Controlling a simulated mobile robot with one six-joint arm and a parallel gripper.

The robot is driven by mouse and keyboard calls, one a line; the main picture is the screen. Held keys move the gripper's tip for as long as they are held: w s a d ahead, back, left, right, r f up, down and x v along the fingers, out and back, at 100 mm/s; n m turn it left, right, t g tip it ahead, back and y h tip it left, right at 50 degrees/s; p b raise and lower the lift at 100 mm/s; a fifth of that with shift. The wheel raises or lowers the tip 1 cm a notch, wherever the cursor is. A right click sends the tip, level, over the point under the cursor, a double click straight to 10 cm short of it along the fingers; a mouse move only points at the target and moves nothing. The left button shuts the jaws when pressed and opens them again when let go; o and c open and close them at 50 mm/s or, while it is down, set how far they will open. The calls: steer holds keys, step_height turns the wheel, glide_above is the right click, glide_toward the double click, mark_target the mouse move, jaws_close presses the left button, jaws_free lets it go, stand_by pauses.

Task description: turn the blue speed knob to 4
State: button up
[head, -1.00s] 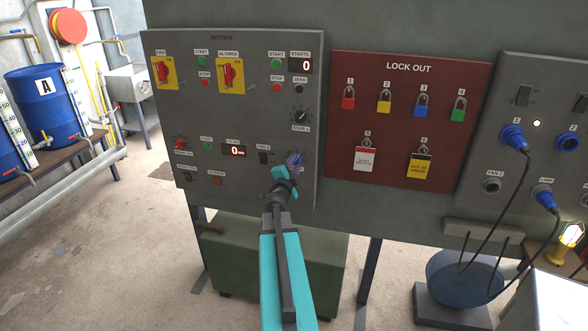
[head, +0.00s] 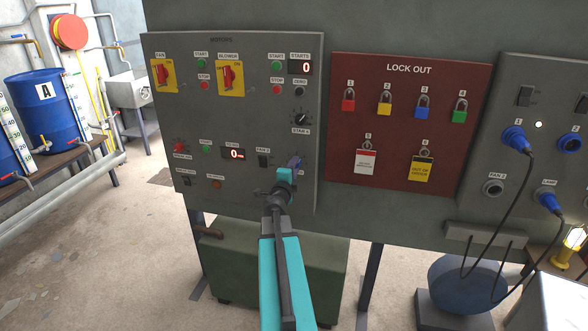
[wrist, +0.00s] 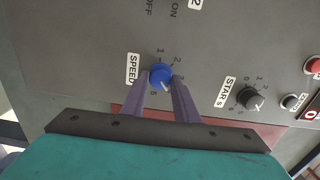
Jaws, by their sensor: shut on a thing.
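The blue speed knob (wrist: 160,77) sits on the grey motors panel in the wrist view, beside its white SPEED label (wrist: 132,69). Its white pointer line points down and to the right in that view. Numbers ring the knob, but the fingers hide some of them, so I cannot tell the exact setting. My gripper (wrist: 162,88) has its two purple-grey fingers on either side of the knob, shut on it. In the head view my gripper (head: 295,163) reaches the panel's lower right and hides most of the knob.
The STAR s dial (wrist: 250,98) is close beside the fingers. In the head view the FAN 2 switch (head: 263,158) is just left of my gripper. The red lock-out board (head: 400,180) with padlocks and tags is to the right.

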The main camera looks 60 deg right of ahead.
steer(key=o, duration=1.1)
steer(key=shift+s, duration=0.1)
steer(key=shift+c, duration=0.2)
steer(key=p+v, duration=0.6)
steer(key=v, duration=0.2)
steer(key=shift+a+r, duration=0.2)
steer(key=shift+a, duration=0.05)
steer(key=a+p, duration=0.1)
steer(key=p, duration=0.3)
steer(key=shift+s, duration=0.15)
steer(key=a+p, duration=0.1)
steer(key=p, duration=0.3)
steer(key=shift+s+a, duration=0.2)
steer(key=shift+p+v, duration=1.4)
steer(key=shift+p, duration=0.25)
